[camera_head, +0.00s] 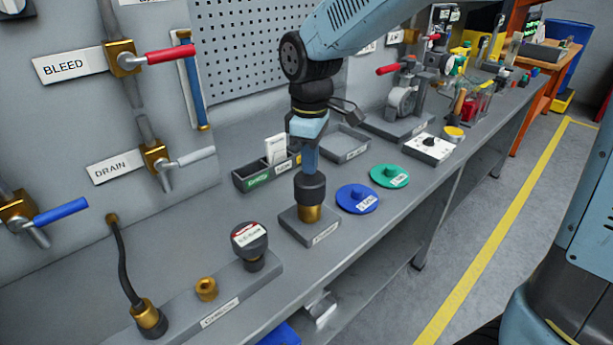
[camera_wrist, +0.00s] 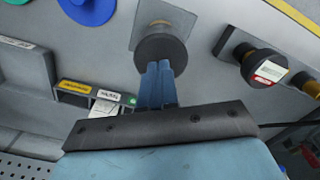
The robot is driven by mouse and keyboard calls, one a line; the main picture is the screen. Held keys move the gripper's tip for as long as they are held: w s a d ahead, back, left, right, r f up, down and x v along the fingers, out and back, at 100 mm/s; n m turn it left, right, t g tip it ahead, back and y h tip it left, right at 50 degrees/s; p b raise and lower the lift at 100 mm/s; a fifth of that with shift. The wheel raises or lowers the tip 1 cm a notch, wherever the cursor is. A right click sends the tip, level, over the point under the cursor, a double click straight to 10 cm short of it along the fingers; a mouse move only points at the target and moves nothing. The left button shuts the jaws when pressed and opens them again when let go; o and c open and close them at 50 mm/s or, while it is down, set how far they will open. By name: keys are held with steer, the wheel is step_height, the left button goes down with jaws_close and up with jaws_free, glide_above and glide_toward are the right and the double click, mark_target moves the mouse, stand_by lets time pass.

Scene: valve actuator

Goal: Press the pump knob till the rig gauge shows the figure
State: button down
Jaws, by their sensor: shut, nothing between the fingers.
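The pump knob (camera_head: 310,188) looks like a black round cap on a brass stem, upright on a grey labelled base plate (camera_head: 294,232). In the wrist view the knob (camera_wrist: 163,46) lies just beyond the fingertips. My gripper (camera_head: 311,172) points down over the knob's top, fingers together and empty; it also shows in the wrist view (camera_wrist: 160,66). The tips look on or very close to the cap; I cannot tell whether they touch. The likely rig gauge (camera_head: 249,237), black with a white and red face, stands left of the knob; its figure is too small to read.
A blue disc (camera_head: 357,198) and a green disc (camera_head: 390,175) lie right of the knob. A dark compartment box (camera_head: 258,177) stands behind it. A fixture bar (camera_head: 217,305) with a brass fitting (camera_head: 206,289) lies to the left. Valves with handles line the back panel.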

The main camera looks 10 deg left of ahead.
mark_target(310, 177)
steer(key=shift+f, duration=3.15)
steer(key=shift+r, duration=3.25)
